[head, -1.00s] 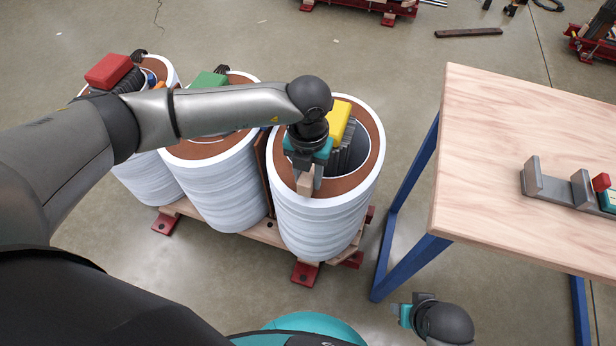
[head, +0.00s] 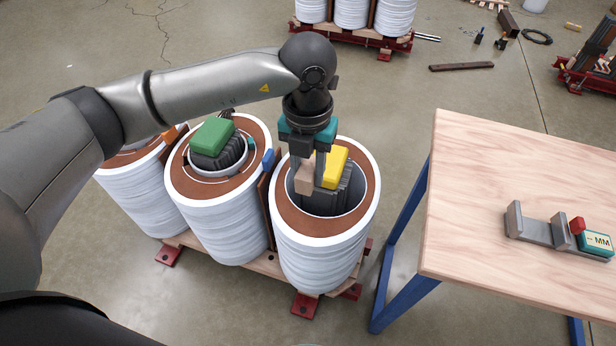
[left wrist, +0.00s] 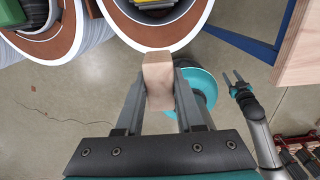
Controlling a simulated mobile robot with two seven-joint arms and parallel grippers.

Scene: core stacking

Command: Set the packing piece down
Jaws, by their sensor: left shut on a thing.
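The packing piece is a pale wooden block (head: 305,177). My left gripper (head: 307,166) is shut on it and holds it upright, over the left part of the right-hand coil's opening in the head view. The block (left wrist: 158,82) also shows between both fingers in the left wrist view. The right-hand white coil (head: 318,250) has a brown top and a dark laminated core (head: 345,198) with a yellow block (head: 333,168) on top. I cannot tell how high the piece is above the coil. My right gripper (left wrist: 235,79) shows small in the left wrist view, its fingers apart.
A middle coil (head: 225,220) holds a core with a green block (head: 212,134); another coil (head: 140,195) is partly behind my arm. A wooden table (head: 480,190) at right carries a metal gauge (head: 540,230). Floor is clear between coils and table.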

